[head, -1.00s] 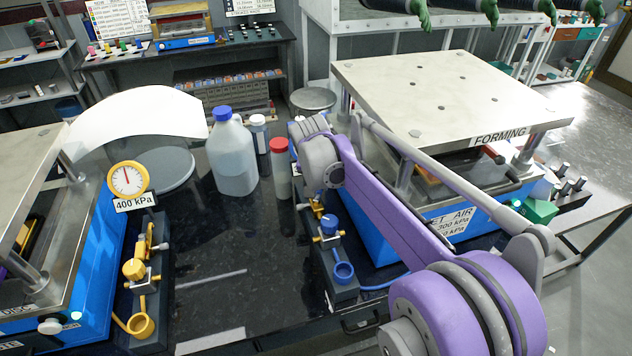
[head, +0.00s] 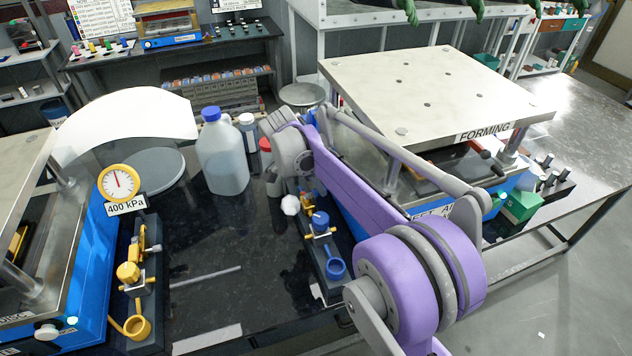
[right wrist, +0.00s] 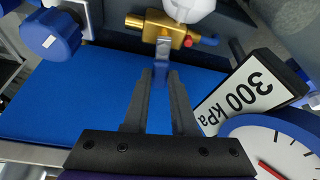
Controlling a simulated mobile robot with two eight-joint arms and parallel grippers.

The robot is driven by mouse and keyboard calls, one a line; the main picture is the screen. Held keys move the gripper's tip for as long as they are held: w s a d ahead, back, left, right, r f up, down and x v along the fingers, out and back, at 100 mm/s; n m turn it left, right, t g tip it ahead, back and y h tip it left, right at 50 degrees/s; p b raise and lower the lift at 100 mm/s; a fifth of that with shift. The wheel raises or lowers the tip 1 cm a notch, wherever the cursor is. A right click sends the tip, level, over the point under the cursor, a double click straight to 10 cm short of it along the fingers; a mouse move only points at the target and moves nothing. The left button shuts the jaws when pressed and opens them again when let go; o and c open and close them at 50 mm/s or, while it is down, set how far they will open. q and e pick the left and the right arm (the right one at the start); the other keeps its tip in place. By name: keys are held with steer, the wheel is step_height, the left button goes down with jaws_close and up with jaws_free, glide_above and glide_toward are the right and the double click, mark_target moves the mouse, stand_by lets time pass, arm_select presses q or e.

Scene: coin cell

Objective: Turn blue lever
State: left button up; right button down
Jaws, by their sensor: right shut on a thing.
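The blue lever (right wrist: 163,50) is a narrow blue-grey strip hanging from a brass valve (right wrist: 160,27) in the right wrist view. My right gripper (right wrist: 163,73) has its two dark fingers closed around the lever's lower part, which shows between them. In the head view the brass valve (head: 306,202) shows behind a blue knob (head: 320,219) and a blue cup-like ring (head: 335,268) on a dark strip. My purple right arm covers much of the fixture there, and its fingertips are hidden. My left gripper is not in view.
A gauge (right wrist: 275,145) and a 300 kPa label (right wrist: 240,90) sit close right of the fingers. A blue knob (right wrist: 50,35) is at left. In the head view, a jug (head: 222,158) and the forming press (head: 440,90) flank my arm.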

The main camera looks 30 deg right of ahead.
steer(key=shift+s+m+g, duration=0.2)
steer(key=shift+m+g, duration=0.1)
steer(key=shift+m, duration=0.5)
steer(key=c, duration=0.7)
jaws_free()
steer(key=p+v, duration=0.1)
steer(key=v, duration=0.9)
steer(key=shift+a+r, duration=0.1)
steer(key=shift+r, duration=0.3)
steer(key=s+a+f+n+t+y, duration=0.1)
steer(key=s+a+f+n+t, duration=0.1)
steer(key=s+a+f+n, duration=0.2)
steer(key=s+a+f+n+t+y, duration=0.2)
steer(key=s+a+f+n, duration=0.2)
steer(key=s+n, duration=0.5)
steer(key=s+a+f+n+t+y, duration=0.1)
steer(key=s+a+f+n+t, duration=0.1)
steer(key=s+a+f+n, duration=0.2)
steer(key=shift+s+a+f+n+t+y, duration=0.15)
steer(key=shift+s+f+n, duration=0.45)
steer(key=shift+s, duration=0.3)
steer(key=shift+s+a+f+n+t+y, duration=0.1)
steer(key=shift+s+f+n, duration=0.45)
steer(key=shift+s, duration=0.35)
steer(key=shift+s+a+f+n+t+y, duration=0.1)
steer(key=shift+s+f+n+t, duration=0.05)
steer(key=shift+s+f+n, duration=0.6)
